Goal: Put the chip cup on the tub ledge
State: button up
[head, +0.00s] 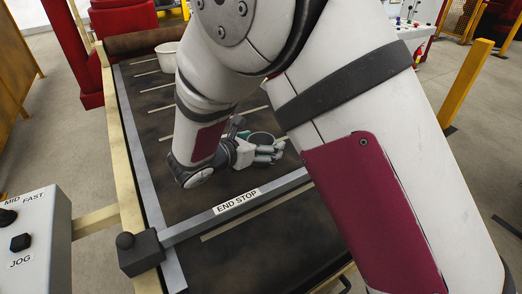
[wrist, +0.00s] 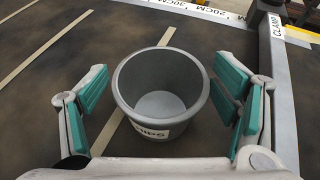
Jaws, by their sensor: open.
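The chip cup (wrist: 160,110) is a grey round cup with a white label, partly readable as "CHIPS". It stands upright and looks empty in the wrist view. My gripper (wrist: 163,92) is open, with one teal-padded finger on each side of the cup and a visible gap at both sides. In the head view the cup (head: 261,137) shows just behind my gripper (head: 268,153), which hides part of it. A white tub (head: 167,54) stands at the far end of the belt, partly behind my arm. Its ledge cannot be made out.
The dark belt (head: 150,105) has pale cross lines. A grey bar labelled END STOP (head: 237,201) crosses its near end. In the wrist view a rail labelled CLAMP (wrist: 277,60) runs at the right. A control box (head: 32,240) stands at the left.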

jog(key=c, duration=1.4)
jog(key=shift+c, duration=0.2)
